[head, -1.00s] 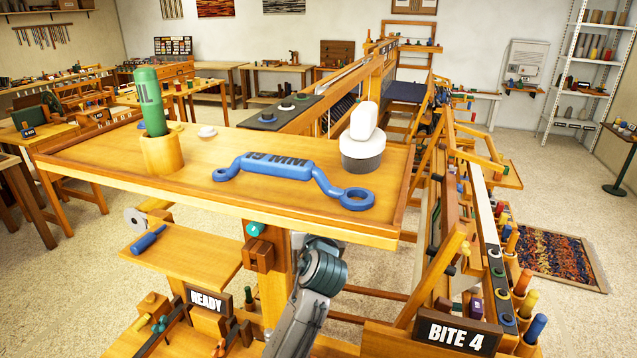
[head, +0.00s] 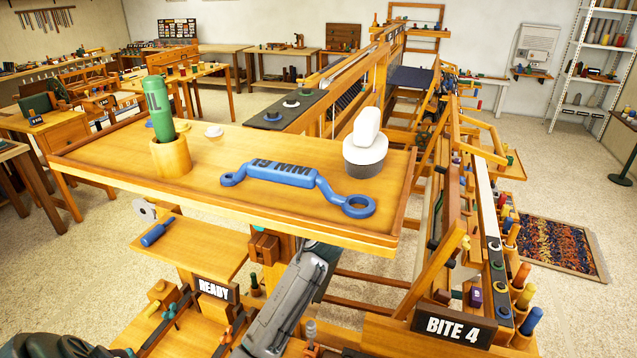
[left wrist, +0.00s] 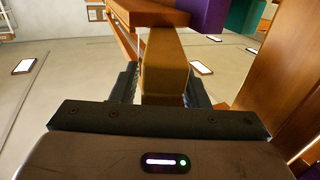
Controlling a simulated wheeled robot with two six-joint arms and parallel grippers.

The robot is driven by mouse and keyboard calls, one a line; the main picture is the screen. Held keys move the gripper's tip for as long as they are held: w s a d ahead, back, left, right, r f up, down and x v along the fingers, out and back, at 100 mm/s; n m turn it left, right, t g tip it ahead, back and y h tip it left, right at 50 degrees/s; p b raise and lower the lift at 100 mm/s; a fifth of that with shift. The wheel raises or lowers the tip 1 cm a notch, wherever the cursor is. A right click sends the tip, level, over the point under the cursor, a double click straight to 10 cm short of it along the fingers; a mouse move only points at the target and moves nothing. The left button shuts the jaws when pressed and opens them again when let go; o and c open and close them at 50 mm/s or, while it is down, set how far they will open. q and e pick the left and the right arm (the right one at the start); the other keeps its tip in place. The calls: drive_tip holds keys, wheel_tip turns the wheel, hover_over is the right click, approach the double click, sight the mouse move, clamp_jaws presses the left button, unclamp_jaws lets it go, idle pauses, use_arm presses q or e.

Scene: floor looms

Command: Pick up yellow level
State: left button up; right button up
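A yellow block-like piece (left wrist: 165,65) shows in the left wrist view, below an orange-brown wooden bar. It may be the yellow level, but no marking shows on it. My left gripper (left wrist: 165,95) has one dark finger on each side of this piece, close to its faces. I cannot tell whether the fingers touch it. Neither gripper's fingers show in the head view. A grey arm link of mine (head: 290,300) reaches up under the wooden shelf there.
The wooden shelf (head: 120,150) carries a blue 19 MM wrench (head: 270,171), a green tool in a wooden cup (head: 171,158) and a white-topped grey pot (head: 365,155). A purple piece (left wrist: 208,14) is near the yellow one.

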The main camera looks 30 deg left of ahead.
use_arm(q)
clamp_jaws()
drive_tip(key=shift+r, duration=0.15)
